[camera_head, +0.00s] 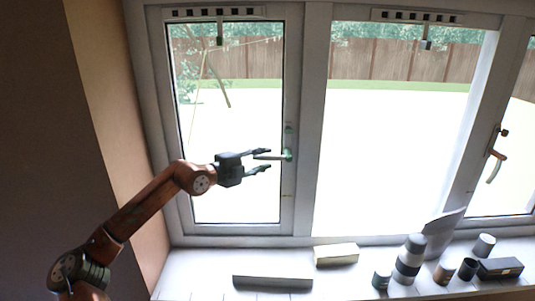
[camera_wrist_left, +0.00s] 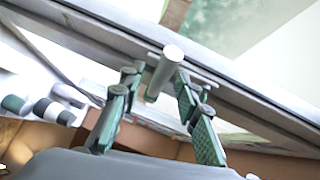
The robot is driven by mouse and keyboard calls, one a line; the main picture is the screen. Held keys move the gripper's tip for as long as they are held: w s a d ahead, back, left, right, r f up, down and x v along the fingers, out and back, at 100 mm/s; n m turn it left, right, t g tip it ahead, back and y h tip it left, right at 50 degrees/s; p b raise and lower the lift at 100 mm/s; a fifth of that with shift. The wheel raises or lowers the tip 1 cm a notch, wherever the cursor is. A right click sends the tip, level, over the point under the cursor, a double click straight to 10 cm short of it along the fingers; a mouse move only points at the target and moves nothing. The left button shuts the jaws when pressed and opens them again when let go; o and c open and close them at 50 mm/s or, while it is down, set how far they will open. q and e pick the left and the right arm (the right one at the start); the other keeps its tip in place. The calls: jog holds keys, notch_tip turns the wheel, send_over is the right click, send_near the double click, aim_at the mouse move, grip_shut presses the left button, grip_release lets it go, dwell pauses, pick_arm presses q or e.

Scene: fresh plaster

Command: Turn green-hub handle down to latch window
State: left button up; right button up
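The green-hub handle (camera_head: 288,155) is on the right side of the left window's frame. Its grey lever points left, about level. My left gripper (camera_head: 268,160) reaches in from the left, with its two fingers apart, one above and one below the lever's end. In the left wrist view the grey lever (camera_wrist_left: 166,70) stands between the spread fingers of the gripper (camera_wrist_left: 160,80), with gaps on both sides. The hub is hard to make out there. My right gripper is not in view.
Another handle (camera_head: 497,153), with an orange part, hangs on the right window frame. The sill holds a cream box (camera_head: 336,255), a grey bar (camera_head: 272,282), stacked cups (camera_head: 410,258) and a dark box (camera_head: 499,268).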

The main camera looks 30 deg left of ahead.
pick_arm(q)
jog(key=shift+x, duration=0.95)
jog(key=shift+d, duration=0.1)
grip_shut()
